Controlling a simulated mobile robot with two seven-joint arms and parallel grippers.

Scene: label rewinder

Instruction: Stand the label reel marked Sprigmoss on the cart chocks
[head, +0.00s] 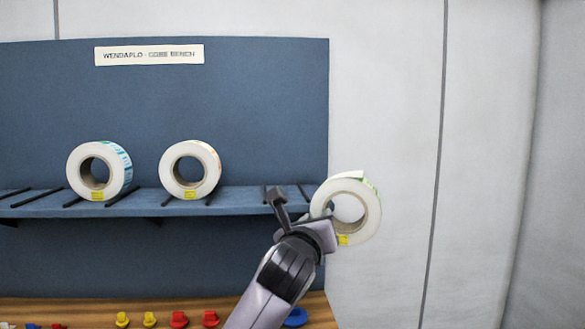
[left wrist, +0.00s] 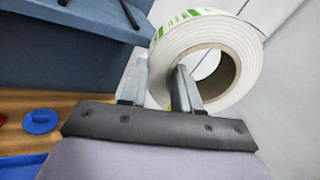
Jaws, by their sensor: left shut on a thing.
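My left gripper (head: 322,214) is shut on the wall of a white label reel with green print (head: 370,222). In the left wrist view, one finger of the gripper (left wrist: 160,80) is outside the reel (left wrist: 228,45) and the other is in its brown core. The reel is upright, off the right end of the blue shelf (head: 240,198), with a yellow tag low on its face. Its name is not readable. Two other reels stand on the shelf: one with blue print (head: 115,160) and one with orange print (head: 207,160). The cart chocks and my right gripper are not in view.
Black bars cross the shelf, with an empty stretch right of the orange-printed reel. A blue back panel (head: 250,100) carries a sign (head: 149,55). Below, a wooden top (head: 70,308) holds yellow, red and blue pieces. A pale wall (head: 400,100) lies to the right.

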